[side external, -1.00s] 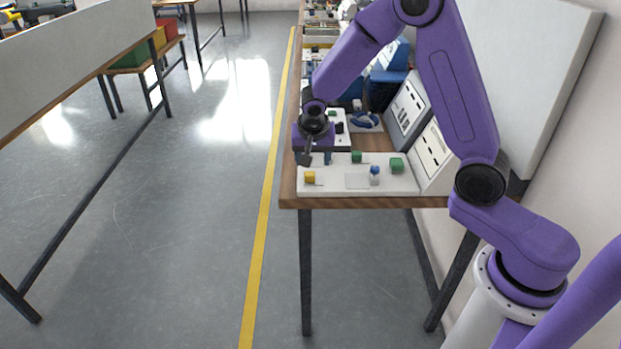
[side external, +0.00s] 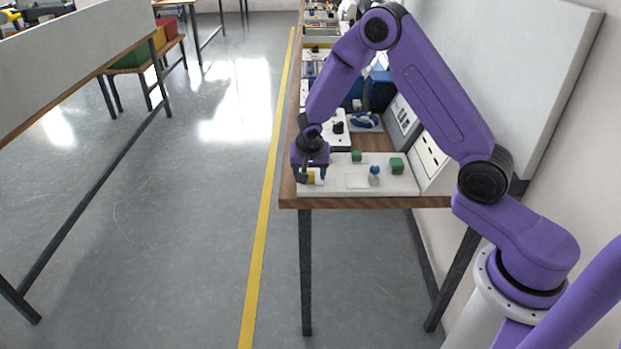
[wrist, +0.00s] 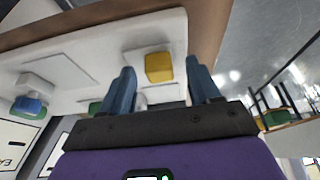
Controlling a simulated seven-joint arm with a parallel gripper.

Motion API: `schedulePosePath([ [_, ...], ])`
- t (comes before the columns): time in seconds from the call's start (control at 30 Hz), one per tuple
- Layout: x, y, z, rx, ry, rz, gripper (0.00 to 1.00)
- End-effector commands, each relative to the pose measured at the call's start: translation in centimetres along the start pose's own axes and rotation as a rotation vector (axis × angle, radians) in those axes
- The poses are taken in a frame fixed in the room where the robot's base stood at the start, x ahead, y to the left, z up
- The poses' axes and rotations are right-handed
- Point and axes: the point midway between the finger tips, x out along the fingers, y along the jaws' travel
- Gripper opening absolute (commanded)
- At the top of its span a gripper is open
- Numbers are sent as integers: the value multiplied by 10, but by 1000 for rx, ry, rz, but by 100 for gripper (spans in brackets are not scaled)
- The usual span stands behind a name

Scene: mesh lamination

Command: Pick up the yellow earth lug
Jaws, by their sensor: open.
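The yellow earth lug (wrist: 159,67) is a small rounded yellow block on the white board (wrist: 90,50). In the wrist view it shows between and beyond the two blue fingers of my gripper (wrist: 165,88), which are apart. In the side external view my gripper (side external: 311,177) is low over the board's left end, and the lug (side external: 311,179) is partly hidden behind a finger. The fingers stand on either side of the lug; I cannot tell whether they touch it.
Two green blocks (side external: 397,165) (side external: 356,157) and a blue-topped white piece (side external: 374,175) stand on the board to the right. A white unit with a black knob (side external: 338,127) is behind. The wooden table edge (side external: 290,190) is close on the left.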

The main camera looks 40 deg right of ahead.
Motion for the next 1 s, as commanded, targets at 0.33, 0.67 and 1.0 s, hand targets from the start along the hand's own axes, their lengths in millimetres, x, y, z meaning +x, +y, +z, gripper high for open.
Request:
schedulePosePath([
  [0.33, 0, 0, 0, 0, 0, 0, 1],
  [0.67, -1, 0, -1, 1, 1, 0, 1],
  [1.0, -30, -1, -13, 4, 4, -3, 1],
])
